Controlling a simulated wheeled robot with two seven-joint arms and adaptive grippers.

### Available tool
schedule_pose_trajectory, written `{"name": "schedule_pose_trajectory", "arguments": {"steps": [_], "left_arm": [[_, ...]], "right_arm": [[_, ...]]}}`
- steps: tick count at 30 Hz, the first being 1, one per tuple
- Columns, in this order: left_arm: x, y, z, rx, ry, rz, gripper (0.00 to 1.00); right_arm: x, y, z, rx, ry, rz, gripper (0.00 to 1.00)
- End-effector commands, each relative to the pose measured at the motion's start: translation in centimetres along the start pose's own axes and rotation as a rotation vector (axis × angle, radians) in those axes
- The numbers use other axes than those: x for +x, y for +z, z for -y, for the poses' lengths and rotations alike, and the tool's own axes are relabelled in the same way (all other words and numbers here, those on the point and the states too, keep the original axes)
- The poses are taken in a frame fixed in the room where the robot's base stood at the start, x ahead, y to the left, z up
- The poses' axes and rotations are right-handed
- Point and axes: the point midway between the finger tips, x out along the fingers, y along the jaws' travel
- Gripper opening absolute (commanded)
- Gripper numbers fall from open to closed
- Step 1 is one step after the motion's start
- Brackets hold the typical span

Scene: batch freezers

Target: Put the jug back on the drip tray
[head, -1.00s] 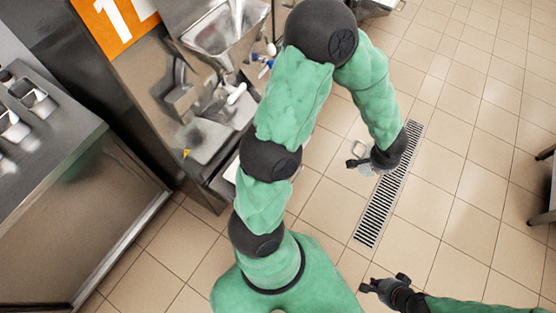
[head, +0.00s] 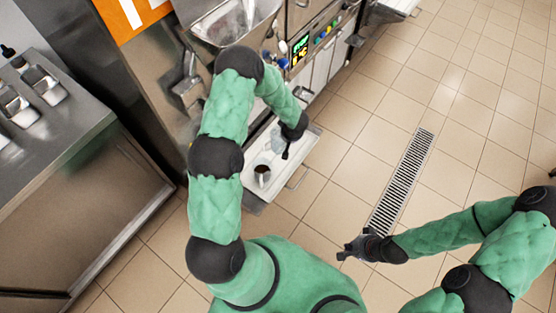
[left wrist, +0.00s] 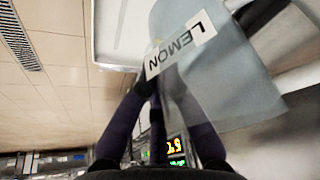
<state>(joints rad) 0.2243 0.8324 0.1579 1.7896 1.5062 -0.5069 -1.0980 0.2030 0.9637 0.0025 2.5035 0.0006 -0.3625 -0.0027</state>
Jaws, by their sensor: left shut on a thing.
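The jug (left wrist: 215,70) is see-through, with a white LEMON label in the left wrist view. In the head view the jug (head: 277,137) is partly hidden by my left arm. My left gripper (head: 285,153) is shut on it; in the left wrist view the dark fingers (left wrist: 152,82) meet at the jug's side by the label. The drip tray (head: 288,178) is a pale shelf low on the machine's front. The jug is over its far part; I cannot tell if it touches. My right gripper (head: 352,247) is empty above the floor, its fingers apart.
A mug (head: 262,175) with dark contents stands on the near part of the tray. The freezer machine (head: 310,45) with buttons and a lit display rises behind. A steel counter (head: 60,150) stands at the left. The tiled floor (head: 340,195) on the right is clear, with a drain grate (head: 402,180).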

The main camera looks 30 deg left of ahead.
Motion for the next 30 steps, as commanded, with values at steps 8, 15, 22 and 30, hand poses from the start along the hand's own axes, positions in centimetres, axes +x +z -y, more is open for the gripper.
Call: {"name": "schedule_pose_trajectory", "arguments": {"steps": [8, 15, 22, 30], "left_arm": [[3.0, 0.6, 0.2, -0.033, -0.008, -0.005, 0.0], [6.7, 1.8, 0.1, -0.032, -0.008, -0.005, 0.0], [8.6, 2.5, 0.1, -0.031, -0.008, -0.004, 0.0], [10.4, 3.1, 0.0, -0.031, -0.006, -0.006, 0.0]], "right_arm": [[1.1, -0.1, -0.4, 0.0, 0.0, 0.0, 0.0], [2.9, -0.1, -1.0, 0.0, 0.0, 0.0, 0.0], [3.7, -0.2, -1.3, 0.0, 0.0, 0.0, 0.0], [4.5, -0.2, -1.6, 0.0, 0.0, 0.0, 0.0]]}}
